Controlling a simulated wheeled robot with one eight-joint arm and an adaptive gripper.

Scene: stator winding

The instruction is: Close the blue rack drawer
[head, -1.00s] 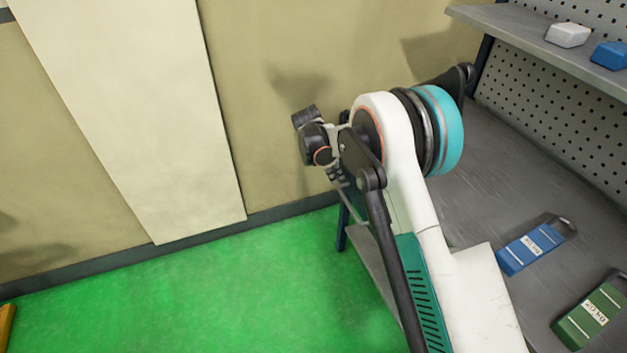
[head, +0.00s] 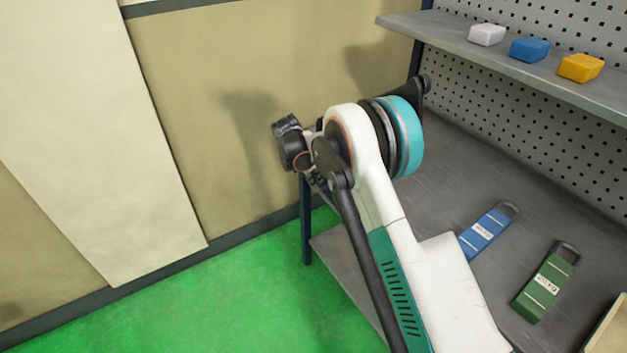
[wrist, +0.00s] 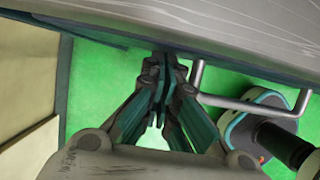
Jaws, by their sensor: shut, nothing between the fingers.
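No drawer is plainly recognisable. The rack has a dark blue post (head: 306,222) and a grey top (head: 440,165). In the wrist view a grey metal surface (wrist: 240,22) crosses the top, with a bent metal bar like a handle (wrist: 245,103) below it on the right. My gripper (wrist: 163,62) is shut and empty. Its tips are close to the lower edge of the grey surface, left of the bar; whether they touch cannot be told. In the head view my arm (head: 385,195) reaches over the rack's left end, and the fingers cannot be made out.
A blue labelled object (head: 484,235) and a green one (head: 546,285) lie on the top. The upper shelf (head: 480,55) holds white (head: 487,35), blue (head: 529,49) and yellow (head: 580,68) blocks. Green floor (head: 215,310) is clear on the left, before a beige wall (head: 215,110).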

